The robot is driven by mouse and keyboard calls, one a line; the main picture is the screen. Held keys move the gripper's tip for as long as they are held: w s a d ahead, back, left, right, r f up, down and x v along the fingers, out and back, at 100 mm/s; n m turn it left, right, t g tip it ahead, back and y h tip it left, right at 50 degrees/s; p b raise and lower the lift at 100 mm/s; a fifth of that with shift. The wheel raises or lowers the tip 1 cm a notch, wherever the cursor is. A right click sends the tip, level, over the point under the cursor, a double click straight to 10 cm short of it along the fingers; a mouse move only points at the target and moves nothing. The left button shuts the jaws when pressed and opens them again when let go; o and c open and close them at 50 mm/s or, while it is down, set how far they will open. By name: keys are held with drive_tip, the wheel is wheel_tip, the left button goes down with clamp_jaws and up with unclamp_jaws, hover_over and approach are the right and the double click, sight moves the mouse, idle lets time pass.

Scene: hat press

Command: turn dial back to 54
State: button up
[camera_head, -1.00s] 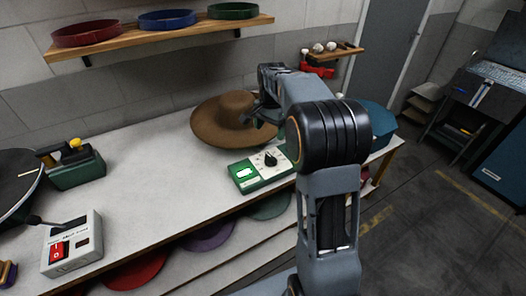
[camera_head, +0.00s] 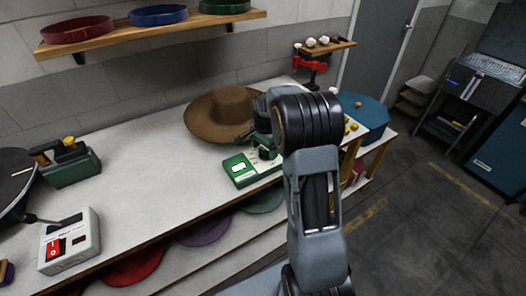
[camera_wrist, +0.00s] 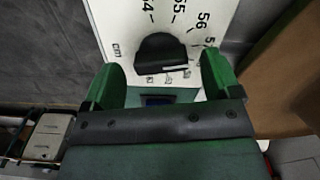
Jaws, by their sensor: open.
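The dial is a black knob (camera_wrist: 160,50) on a white scale plate (camera_wrist: 112,22) in the wrist view. Printed marks around it include 55 and 56; other numbers are cut off or partly covered. A short white line shows near the knob's lower right edge; I cannot tell its exact reading. My gripper (camera_wrist: 160,78) is open, its green fingers on either side of the knob's near edge; contact is not visible. In the head view the green dial box (camera_head: 237,170) stands on the table, its knob hidden by my gripper (camera_head: 266,148).
A brown hat (camera_head: 222,112) lies just behind the dial box. A white switch box (camera_head: 70,245) with a red switch and a green device (camera_head: 75,165) stand at the left. A blue round box (camera_head: 362,115) is at the right. The white table (camera_head: 150,150) is clear in the middle.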

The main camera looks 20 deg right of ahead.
drive_tip(key=shift+f, duration=0.7)
